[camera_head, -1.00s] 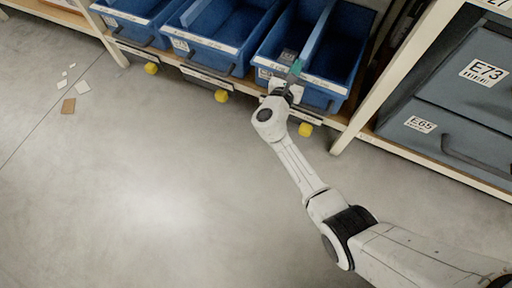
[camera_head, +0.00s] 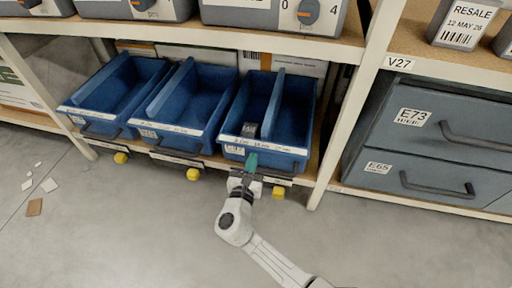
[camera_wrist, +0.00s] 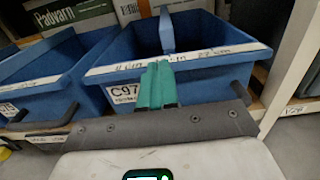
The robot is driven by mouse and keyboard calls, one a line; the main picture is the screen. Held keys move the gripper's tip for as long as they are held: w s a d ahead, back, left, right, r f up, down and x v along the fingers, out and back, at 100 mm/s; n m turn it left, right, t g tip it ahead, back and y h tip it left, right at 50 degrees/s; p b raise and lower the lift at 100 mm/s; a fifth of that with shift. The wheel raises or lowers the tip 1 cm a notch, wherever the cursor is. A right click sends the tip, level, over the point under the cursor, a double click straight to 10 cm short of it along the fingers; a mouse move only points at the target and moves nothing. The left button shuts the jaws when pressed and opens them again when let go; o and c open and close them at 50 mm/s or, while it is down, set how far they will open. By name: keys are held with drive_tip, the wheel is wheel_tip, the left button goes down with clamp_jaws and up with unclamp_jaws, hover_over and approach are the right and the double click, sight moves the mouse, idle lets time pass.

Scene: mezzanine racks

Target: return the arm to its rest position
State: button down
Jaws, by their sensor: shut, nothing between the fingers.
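My arm reaches up from the bottom of the head view, stretched toward the shelf.
Three blue bins with dividers stand on the low shelf; the right-hand bin (camera_head: 292,125) holds a small dark item (camera_head: 249,131). Yellow knobs (camera_head: 193,174) hang below the shelf edge. Grey drawers (camera_head: 440,135) stand at right, past a pale post (camera_head: 345,130). The floor (camera_head: 130,235) is mostly clear.

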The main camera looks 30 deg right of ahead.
drive_tip(key=p+v, duration=0.1)
drive_tip(key=v, duration=0.3)
drive_tip(key=shift+s+a, duration=0.3)
drive_tip(key=s+d+f+m+g+y, duration=0.25)
drive_tip(key=s+d+m+g, duration=0.75)
drive_tip(key=s+d+m, duration=0.5)
drive_tip(key=s+a+m+g+y, duration=0.1)
drive_tip(key=s+a+m+y, duration=0.3)
drive_tip(key=s+m, duration=0.25)
drive_tip(key=s+a+m+g+y, duration=0.1)
drive_tip(key=s+a+m+y, duration=0.2)
drive_tip(key=s+m+y, duration=0.3)
wheel_tip(320, 180, up, 35)
drive_tip(key=s+a+p, duration=0.2)
drive_tip(key=p, duration=3.1)
drive_tip(key=shift+s+f, duration=0.25)
drive_tip(key=shift+s, duration=0.1)
